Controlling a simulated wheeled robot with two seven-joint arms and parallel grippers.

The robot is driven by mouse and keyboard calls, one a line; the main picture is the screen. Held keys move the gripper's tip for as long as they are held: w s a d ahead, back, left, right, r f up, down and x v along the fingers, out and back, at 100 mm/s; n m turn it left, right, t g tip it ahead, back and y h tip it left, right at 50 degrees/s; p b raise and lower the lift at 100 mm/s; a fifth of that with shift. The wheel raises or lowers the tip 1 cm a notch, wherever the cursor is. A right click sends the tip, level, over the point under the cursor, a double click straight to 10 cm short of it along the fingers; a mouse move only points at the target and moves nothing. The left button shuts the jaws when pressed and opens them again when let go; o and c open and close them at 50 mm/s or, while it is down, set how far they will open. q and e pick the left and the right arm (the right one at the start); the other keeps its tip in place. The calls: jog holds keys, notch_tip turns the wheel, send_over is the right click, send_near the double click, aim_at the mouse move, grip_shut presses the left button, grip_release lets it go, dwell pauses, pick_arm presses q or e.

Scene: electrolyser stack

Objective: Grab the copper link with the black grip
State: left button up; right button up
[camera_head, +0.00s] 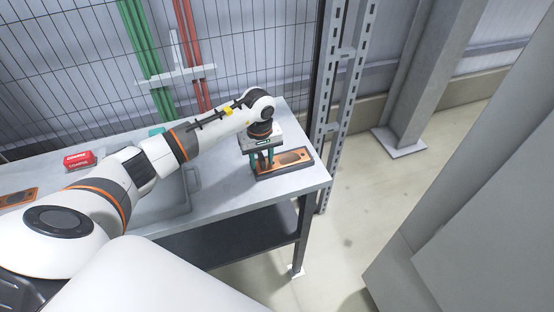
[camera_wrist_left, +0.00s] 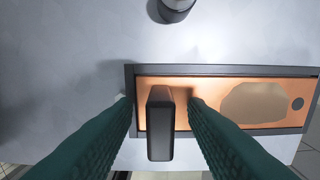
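The copper link (camera_head: 294,158) is a flat orange-copper plate in a dark frame near the right end of the grey table. It also fills the middle right of the left wrist view (camera_wrist_left: 212,88), with a tan patch and a dark round hole. Its black grip (camera_wrist_left: 160,125) stands up near the plate's left end. My left gripper (camera_head: 262,160) is over that end, pointing down. In the wrist view its green fingers (camera_wrist_left: 160,103) are open on either side of the grip, with a visible gap to each side. My right gripper is out of view.
Another copper plate (camera_head: 18,197) and a red box (camera_head: 79,160) are at the table's left. A grey tray (camera_head: 178,208) lies mid-table, partly behind my arm. A dark cylindrical object (camera_wrist_left: 175,8) shows at the wrist view's top. A perforated post (camera_head: 342,100) stands beyond the table's right end.

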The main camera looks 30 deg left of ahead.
pick_arm(q)
grip_shut()
jog(key=shift+w+r, duration=0.1)
jog(key=shift+r, duration=0.1)
